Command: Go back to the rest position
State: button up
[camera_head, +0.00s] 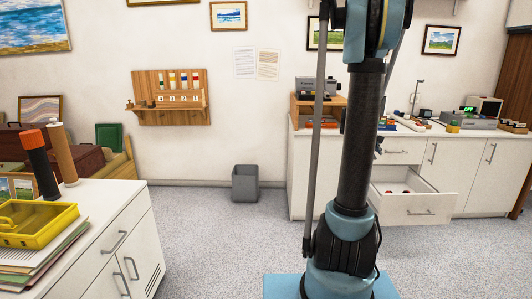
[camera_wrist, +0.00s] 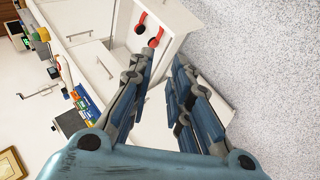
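My gripper (camera_wrist: 165,66) shows in the wrist view with its two fingers apart and nothing between them. Past its fingertips is the open white drawer (camera_wrist: 172,20), seen tilted, with red and black items (camera_wrist: 155,38) inside. I cannot tell whether a fingertip overlaps the drawer only in the picture or is close to it. In the head view my arm stands upright across the middle right, and my gripper is hidden or out of frame. The same drawer (camera_head: 412,206) is pulled out of the right cabinet.
A white cabinet (camera_head: 305,178) with instruments on top stands behind my arm. A white counter (camera_head: 105,222) with a yellow tray (camera_head: 38,238) is at the left. A grey bin (camera_head: 245,184) stands by the wall. The floor between is clear.

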jog(key=s+a+r+m+y, duration=0.1)
jog(key=s+a+y, duration=0.1)
jog(key=s+a, duration=0.8)
jog(key=s+a+f+m+g+y, duration=0.1)
jog(key=s+a+f, duration=0.3)
jog(key=s+a, duration=0.5)
jog(key=s+a+f+g+y, duration=0.1)
jog(key=s+a+f+y, duration=0.3)
jog(key=s+a, duration=0.6)
jog(key=s+f, duration=0.1)
jog(key=s, duration=0.6)
jog(key=shift+s+f+m, duration=0.3)
jog(key=shift+s+m, duration=0.1)
